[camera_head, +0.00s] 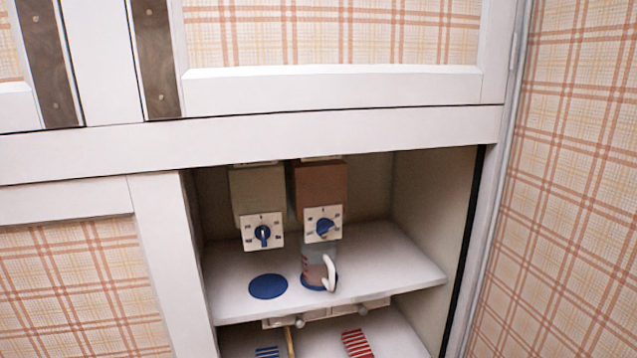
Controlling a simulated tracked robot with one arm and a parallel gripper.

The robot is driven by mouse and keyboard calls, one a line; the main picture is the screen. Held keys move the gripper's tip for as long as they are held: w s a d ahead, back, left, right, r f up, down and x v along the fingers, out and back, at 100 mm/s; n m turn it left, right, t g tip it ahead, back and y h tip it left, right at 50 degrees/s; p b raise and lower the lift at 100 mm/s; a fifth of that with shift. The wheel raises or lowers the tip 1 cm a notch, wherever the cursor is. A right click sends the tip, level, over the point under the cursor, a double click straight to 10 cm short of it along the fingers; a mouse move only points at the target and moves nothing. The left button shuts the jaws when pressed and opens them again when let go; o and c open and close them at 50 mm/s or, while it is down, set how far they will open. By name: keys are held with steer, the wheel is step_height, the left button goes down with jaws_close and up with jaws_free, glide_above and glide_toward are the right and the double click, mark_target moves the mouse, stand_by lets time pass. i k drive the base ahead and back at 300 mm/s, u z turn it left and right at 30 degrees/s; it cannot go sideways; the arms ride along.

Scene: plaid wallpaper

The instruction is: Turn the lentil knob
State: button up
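Two dispensers hang side by side inside an open cupboard: a greenish-beige one (258,190) on the left and a reddish-brown one (320,183) on the right. Each has a white dial plate with a blue knob: the left knob (263,234) looks roughly upright, the right knob (325,227) looks turned at a slant. No readable label shows which one holds lentils. My gripper is not in view.
A bare blue disc (268,286) lies on the white shelf (400,262) below the left dispenser. Small drawers (318,314) sit under the shelf. A lower shelf holds blue-striped (267,352) and red-striped (357,344) items. Cupboard side walls bound the opening; the shelf's right part is clear.

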mark_target(324, 226)
steer(key=z, duration=0.05)
steer(key=k, duration=1.15)
steer(key=u, duration=0.25)
steer(key=i, duration=1.65)
steer(key=z, duration=0.75)
